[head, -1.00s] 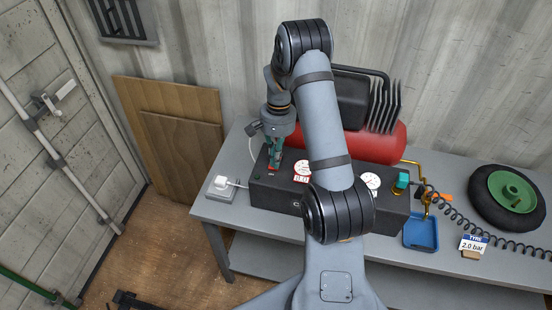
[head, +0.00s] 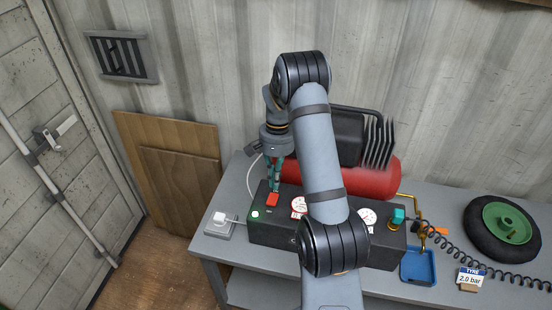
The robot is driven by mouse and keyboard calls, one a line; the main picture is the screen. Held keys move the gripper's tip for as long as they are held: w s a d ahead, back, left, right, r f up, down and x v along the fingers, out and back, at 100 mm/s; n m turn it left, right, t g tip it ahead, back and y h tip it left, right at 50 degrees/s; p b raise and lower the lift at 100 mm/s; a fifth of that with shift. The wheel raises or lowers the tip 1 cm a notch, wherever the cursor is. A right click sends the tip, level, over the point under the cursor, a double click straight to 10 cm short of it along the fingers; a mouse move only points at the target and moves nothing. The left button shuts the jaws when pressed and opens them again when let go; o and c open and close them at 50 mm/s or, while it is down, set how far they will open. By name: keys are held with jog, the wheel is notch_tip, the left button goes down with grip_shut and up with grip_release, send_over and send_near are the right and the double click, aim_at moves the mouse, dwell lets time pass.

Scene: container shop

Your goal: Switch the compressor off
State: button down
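The compressor has a red tank (head: 375,178) behind a dark control box (head: 380,250) on the grey bench. A red switch (head: 272,200) sits on top of the box near its left end. A round lamp (head: 254,214) glows green left of it. My gripper (head: 275,189) points down with its green fingers close together, tips just above or at the back of the red switch. I cannot tell whether they touch it. Nothing shows held. Two white gauges, the left gauge (head: 299,204) and the right gauge (head: 367,217), flank my arm, which hides the middle of the box.
A white plug in a socket (head: 220,222) stands left of the box. To the right are a blue tray (head: 418,266), brass fittings, a coiled black hose (head: 475,268), a sign reading 2.0 bar (head: 470,279) and a wheel (head: 503,228). Wooden boards (head: 165,175) lean at the wall.

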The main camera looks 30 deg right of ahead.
aim_at(276, 202)
notch_tip(276, 202, up, 8)
jog(key=w+b, duration=0.1)
jog(key=shift+d, duration=0.4)
jog(key=s+b, duration=0.1)
jog(key=b, duration=0.3)
jog(key=shift+r+b, duration=0.3)
jog(key=shift+r, duration=0.05)
jog(key=f, duration=0.4)
jog(key=s+a+f+p, duration=0.1)
jog(key=f, duration=0.9)
jog(key=shift+s+a+p, duration=0.15)
jog(key=shift+s+p, duration=0.1)
jog(key=shift+p, duration=0.05)
